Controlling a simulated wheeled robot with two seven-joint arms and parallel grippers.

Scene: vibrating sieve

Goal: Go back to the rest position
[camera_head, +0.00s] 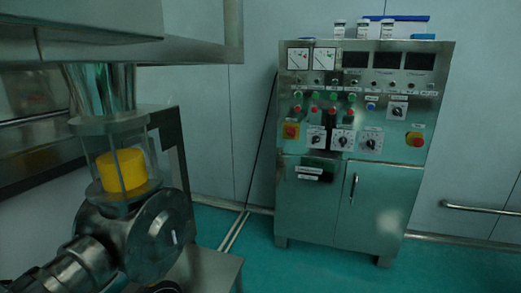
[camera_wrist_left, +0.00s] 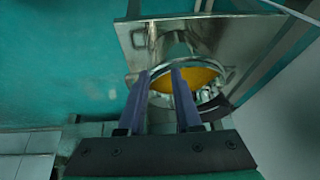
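My left gripper (camera_wrist_left: 160,72) shows in the left wrist view with its two fingers apart and nothing seen between them. Beyond the fingertips is a round metal rim (camera_wrist_left: 222,72) with a yellow surface (camera_wrist_left: 200,76) inside it, partly hidden by the fingers. Neither gripper shows in the head view, and my right gripper is in neither view.
A metal machine with a clear cylinder holding a yellow block (camera_head: 122,170) stands at the left. A control cabinet (camera_head: 365,200) stands at the centre right, with small containers (camera_head: 363,28) on top. Green floor (camera_head: 310,270) is open before the cabinet.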

